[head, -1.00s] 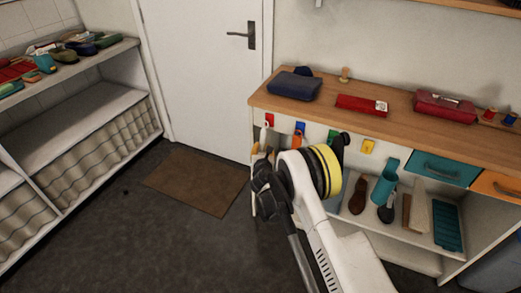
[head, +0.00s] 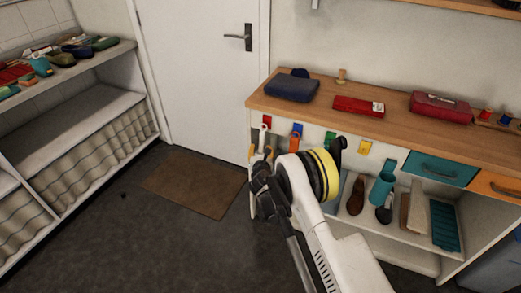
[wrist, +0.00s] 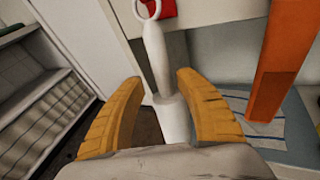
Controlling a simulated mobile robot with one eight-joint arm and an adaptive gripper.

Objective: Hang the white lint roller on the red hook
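The white lint roller (wrist: 154,50) is upright in the wrist view, its ring at the top in front of the red hook (wrist: 167,9). The ring appears to be at the hook, but I cannot tell whether it is seated on it. In the head view the roller (head: 264,137) shows as a white strip just below the red hook's plate (head: 267,122). My gripper (wrist: 159,84) has its yellow-orange fingers apart on either side of the roller, with gaps beside it. The roller's lower end is hidden behind the gripper body.
A blue hook (head: 297,130), a green hook (head: 330,137) and a yellow hook (head: 365,147) line the shelf edge to the right. An orange hanging piece (wrist: 282,60) stands right of my gripper. A brown mat (head: 195,183) lies on open floor at left.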

